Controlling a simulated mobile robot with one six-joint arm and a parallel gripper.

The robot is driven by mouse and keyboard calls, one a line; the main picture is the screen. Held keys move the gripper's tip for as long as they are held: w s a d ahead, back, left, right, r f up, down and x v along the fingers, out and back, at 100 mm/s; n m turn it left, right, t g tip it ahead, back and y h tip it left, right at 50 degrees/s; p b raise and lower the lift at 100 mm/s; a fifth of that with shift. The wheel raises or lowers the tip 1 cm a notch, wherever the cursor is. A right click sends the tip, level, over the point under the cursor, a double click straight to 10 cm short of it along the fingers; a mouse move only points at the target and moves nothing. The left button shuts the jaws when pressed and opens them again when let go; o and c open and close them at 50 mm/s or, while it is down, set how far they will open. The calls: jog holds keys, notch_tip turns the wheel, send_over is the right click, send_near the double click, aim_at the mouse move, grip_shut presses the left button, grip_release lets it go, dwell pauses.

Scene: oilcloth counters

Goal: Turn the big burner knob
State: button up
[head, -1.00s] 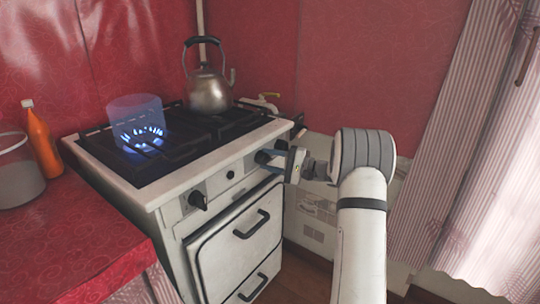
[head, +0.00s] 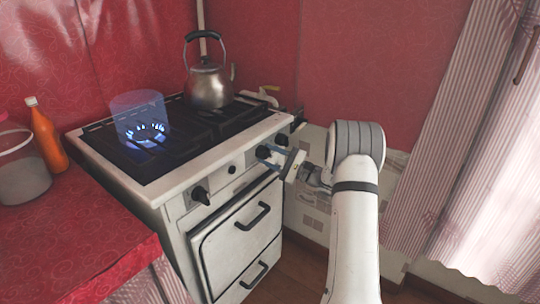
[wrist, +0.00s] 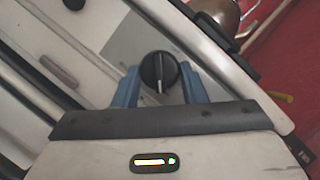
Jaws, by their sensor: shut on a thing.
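The white stove (head: 232,172) has black knobs on its front panel. My gripper (head: 273,156) is at the right part of that panel, with its blue fingers shut on a round black knob (wrist: 158,68). In the wrist view one finger stands on each side of the knob, and a pale pointer line on it points toward my gripper's palm. I cannot tell from the markings which burner it serves. Another black knob (head: 200,195) sits free at the left of the panel. The left burner (head: 146,135) burns with a blue flame inside a translucent blue cylinder.
A metal kettle (head: 209,84) stands at the back right of the hob. An orange bottle (head: 47,138) and a clear bucket (head: 22,172) stand on the red counter (head: 75,240) at left. The oven door handle (head: 253,217) sticks out below the panel. Curtains hang at right.

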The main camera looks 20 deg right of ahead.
dwell(0.3)
jog(key=o, duration=1)
jog(key=v, duration=0.7)
jog(key=shift+s+d+f+p, duration=0.15)
jog(key=shift+s+d+p, duration=0.15)
jog(key=shift+p, duration=0.15)
